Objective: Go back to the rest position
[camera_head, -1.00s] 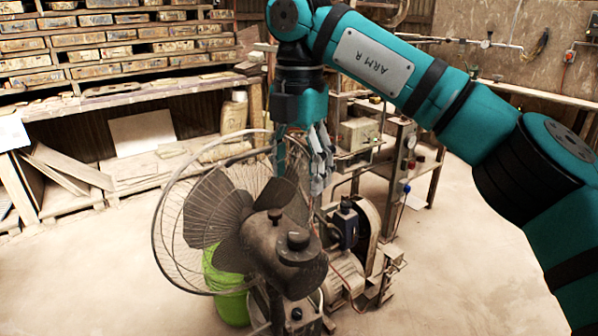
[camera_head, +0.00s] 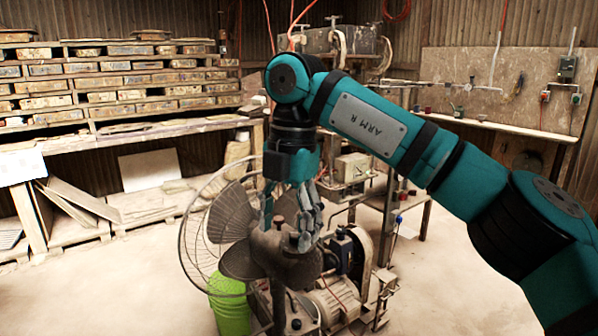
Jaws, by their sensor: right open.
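My right arm, marked "ARM R", comes in from the right edge. Its right gripper (camera_head: 289,222) points down with its fingers apart and nothing between them. It shows in front of the fan (camera_head: 225,225) and above the fan's dark motor housing (camera_head: 285,262); I cannot tell whether it touches it. My left gripper is not in view.
A green bucket (camera_head: 231,305) stands below the fan. A machine with a motor (camera_head: 335,300) stands right of it. Shelves of tile moulds (camera_head: 110,85) line the back left. A workbench wall panel (camera_head: 500,85) is at the back right. Floor at left front is clear.

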